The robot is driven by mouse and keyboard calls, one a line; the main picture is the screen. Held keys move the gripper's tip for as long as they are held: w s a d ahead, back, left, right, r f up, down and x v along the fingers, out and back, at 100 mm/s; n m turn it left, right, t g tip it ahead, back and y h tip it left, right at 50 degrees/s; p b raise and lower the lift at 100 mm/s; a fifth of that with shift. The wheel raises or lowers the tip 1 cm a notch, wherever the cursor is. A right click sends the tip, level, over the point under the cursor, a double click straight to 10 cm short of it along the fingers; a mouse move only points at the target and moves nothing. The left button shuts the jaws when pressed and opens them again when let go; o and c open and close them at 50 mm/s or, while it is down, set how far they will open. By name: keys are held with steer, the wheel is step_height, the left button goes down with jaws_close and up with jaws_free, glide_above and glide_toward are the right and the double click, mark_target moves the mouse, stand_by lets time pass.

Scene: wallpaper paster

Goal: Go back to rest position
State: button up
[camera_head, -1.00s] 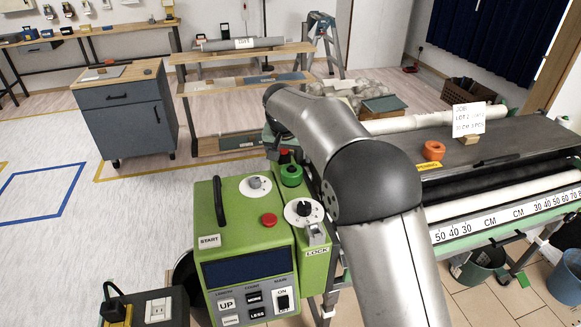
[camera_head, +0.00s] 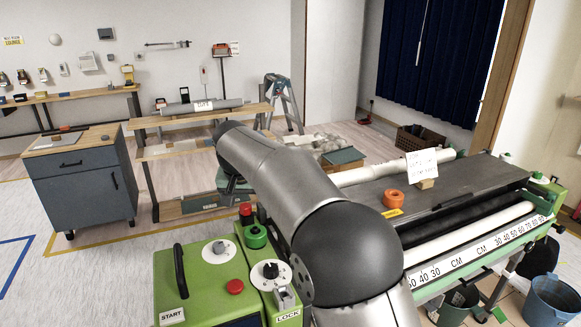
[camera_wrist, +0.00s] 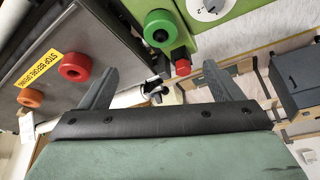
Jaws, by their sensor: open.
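My gripper (camera_wrist: 158,88) shows in the wrist view with its two fingers spread wide apart and nothing between them. In the head view my arm reaches forward beside the green control box and hides most of the gripper. The wallpaper paster shows in the head view, with its green control box (camera_head: 205,262) at the lower middle and its dark bed (camera_head: 455,190) to the right. In the wrist view a green knob (camera_wrist: 160,28) and a red knob (camera_wrist: 182,67) on the machine lie beyond the fingers, apart from them.
An orange ring (camera_head: 393,200) and a paper sign (camera_head: 422,163) are on the paster's bed. A grey cabinet (camera_head: 85,190) stands at left, a wooden shelf (camera_head: 190,122) behind. Floor at left is open.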

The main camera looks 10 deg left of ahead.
steer(key=s+d+g, duration=0.1)
steer(key=s+d, duration=0.3)
steer(key=d, duration=0.7)
steer(key=s+d+g, duration=0.1)
steer(key=s+d, duration=0.3)
steer(key=d, duration=0.8)
steer(key=s+d+f, duration=0.3)
steer(key=s+d, duration=0.2)
steer(key=s, duration=0.3)
steer(key=s+d+f+m+g, duration=0.1)
steer(key=s+d+f, duration=0.3)
steer(key=s, duration=0.4)
steer(key=s+d+f+g, duration=0.1)
steer(key=s+d+f, duration=0.2)
steer(key=s+d, duration=0.3)
steer(key=shift+s+f, duration=0.2)
steer(key=shift+s, duration=0.95)
